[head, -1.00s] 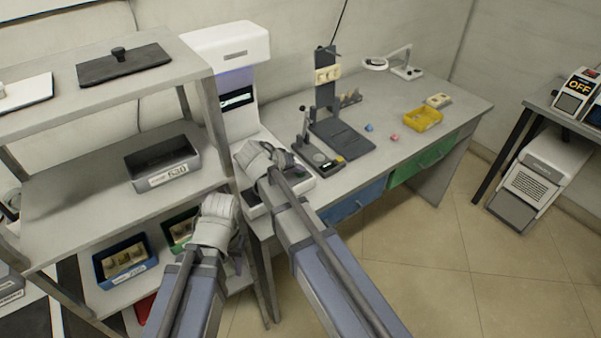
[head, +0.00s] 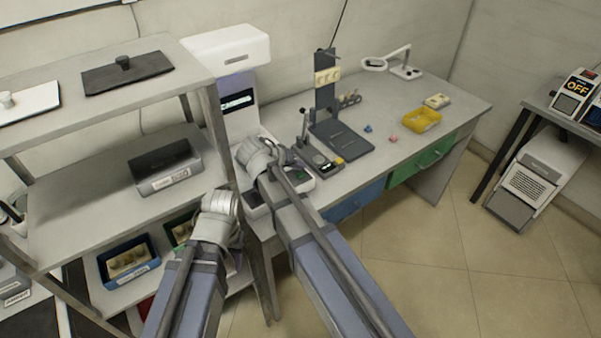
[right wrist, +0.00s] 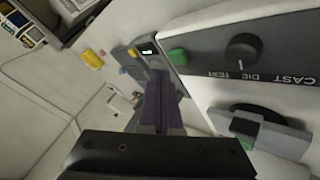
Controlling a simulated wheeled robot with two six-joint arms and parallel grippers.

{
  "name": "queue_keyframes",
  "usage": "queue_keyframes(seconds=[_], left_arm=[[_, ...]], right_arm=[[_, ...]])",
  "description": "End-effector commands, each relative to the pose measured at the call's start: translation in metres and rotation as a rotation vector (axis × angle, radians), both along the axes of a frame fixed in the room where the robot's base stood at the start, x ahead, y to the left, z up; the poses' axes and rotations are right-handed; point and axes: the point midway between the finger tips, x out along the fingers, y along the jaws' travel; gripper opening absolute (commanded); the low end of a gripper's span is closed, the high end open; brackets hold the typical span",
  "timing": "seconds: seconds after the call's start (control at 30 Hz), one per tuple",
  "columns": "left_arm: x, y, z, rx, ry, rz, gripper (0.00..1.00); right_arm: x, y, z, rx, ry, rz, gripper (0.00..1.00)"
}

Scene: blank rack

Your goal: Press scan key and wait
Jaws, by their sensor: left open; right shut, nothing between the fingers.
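The white scanner (head: 226,46) stands at the left end of the bench, with a lit screen (head: 238,103) on its column. In the right wrist view, its front panel carries a green key (right wrist: 178,57), a black knob (right wrist: 243,53) and the words CAST, DIE, TEST. My right gripper (head: 284,158) is at the scanner's front, mostly hidden behind its wrist. Its shut, empty fingers (right wrist: 161,98) show just left of the green key; I cannot tell whether they touch it. My left gripper (head: 217,210) is low beside the shelf, its fingers mostly hidden.
A shelf rack (head: 70,215) on the left holds a grey bin (head: 165,165) and a blue bin (head: 128,260). On the bench are a dark stand (head: 325,90), a small keyed device (head: 320,160), a yellow tray (head: 422,120) and a lamp (head: 375,64).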

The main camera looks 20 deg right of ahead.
Motion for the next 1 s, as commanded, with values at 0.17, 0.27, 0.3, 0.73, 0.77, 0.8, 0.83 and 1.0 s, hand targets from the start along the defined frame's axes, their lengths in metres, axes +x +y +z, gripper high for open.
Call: queue_keyframes(seconds=[0.17, 0.27, 0.3, 0.73, 0.77, 0.8, 0.83, 1.0], left_arm=[[0.000, 0.000, 0.022, 0.000, 0.000, 0.000, 0.48], [0.000, 0.000, 0.031, 0.000, 0.000, 0.000, 0.48], [0.000, 0.000, 0.035, 0.000, 0.000, 0.000, 0.48], [0.000, 0.000, 0.044, 0.000, 0.000, 0.000, 0.48], [0.000, 0.000, 0.044, 0.000, 0.000, 0.000, 0.48], [0.000, 0.000, 0.044, 0.000, 0.000, 0.000, 0.48], [0.000, 0.000, 0.044, 0.000, 0.000, 0.000, 0.48], [0.000, 0.000, 0.044, 0.000, 0.000, 0.000, 0.48]], right_arm=[[0.000, 0.000, 0.022, 0.000, 0.000, 0.000, 0.00], [0.000, 0.000, 0.032, 0.000, 0.000, 0.000, 0.00], [0.000, 0.000, 0.035, 0.000, 0.000, 0.000, 0.00], [0.000, 0.000, 0.044, 0.000, 0.000, 0.000, 0.00], [0.000, 0.000, 0.044, 0.000, 0.000, 0.000, 0.00], [0.000, 0.000, 0.044, 0.000, 0.000, 0.000, 0.00], [0.000, 0.000, 0.044, 0.000, 0.000, 0.000, 0.00], [0.000, 0.000, 0.044, 0.000, 0.000, 0.000, 0.00]])
